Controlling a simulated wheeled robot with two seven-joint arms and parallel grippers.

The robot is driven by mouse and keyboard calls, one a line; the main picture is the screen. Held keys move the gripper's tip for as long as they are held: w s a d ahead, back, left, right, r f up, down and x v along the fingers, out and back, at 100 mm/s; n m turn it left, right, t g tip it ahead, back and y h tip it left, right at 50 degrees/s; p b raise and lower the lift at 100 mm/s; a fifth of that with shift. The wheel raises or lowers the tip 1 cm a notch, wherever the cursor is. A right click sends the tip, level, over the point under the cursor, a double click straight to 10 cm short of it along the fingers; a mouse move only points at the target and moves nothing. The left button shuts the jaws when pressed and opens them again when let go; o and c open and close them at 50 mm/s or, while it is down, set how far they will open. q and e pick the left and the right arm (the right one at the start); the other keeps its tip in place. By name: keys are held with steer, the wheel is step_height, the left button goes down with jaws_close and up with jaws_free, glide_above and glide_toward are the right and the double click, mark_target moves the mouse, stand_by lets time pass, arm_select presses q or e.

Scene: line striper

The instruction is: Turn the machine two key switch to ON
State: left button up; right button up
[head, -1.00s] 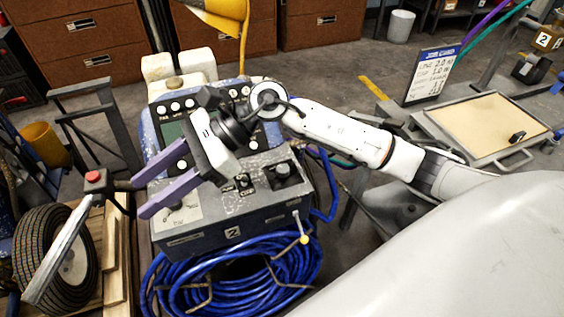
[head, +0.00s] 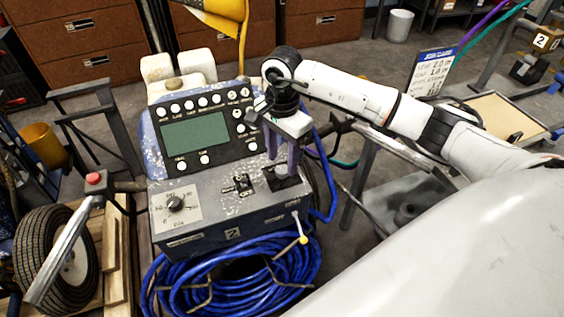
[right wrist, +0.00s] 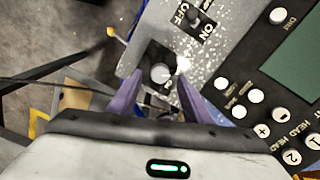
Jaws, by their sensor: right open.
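Machine two's grey control box (head: 205,236) has a "2" label on its front. On its top right sits a black square switch with a round top (right wrist: 160,72); in the head view my fingers partly cover it. Left of it is a small lever switch (head: 243,184) with ON and OFF lettering, also in the right wrist view (right wrist: 199,20). I cannot tell for certain which of the two takes a key. My right gripper (head: 281,163) points down, its open purple fingers on either side of the round-topped switch. Contact is unclear. My left gripper is out of view.
A dial (head: 175,203) is on the box's left, and a screen panel (head: 196,135) with several buttons rises behind. A yellow-tipped lever (head: 303,238) stands at the front right, above a blue hose coil (head: 235,290). A red button (head: 93,179) is at the left.

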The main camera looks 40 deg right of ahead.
mark_target(282, 172)
steer(key=shift+f, duration=1.35)
steer(key=c, duration=1.1)
steer(key=shift+o, duration=0.2)
steer(key=shift+m, duration=0.4)
steer(key=m+b, duration=0.1)
steer(key=m, duration=0.3)
steer(key=shift+m, duration=0.3)
steer(key=m, duration=0.6)
steer(key=shift+m, duration=0.4)
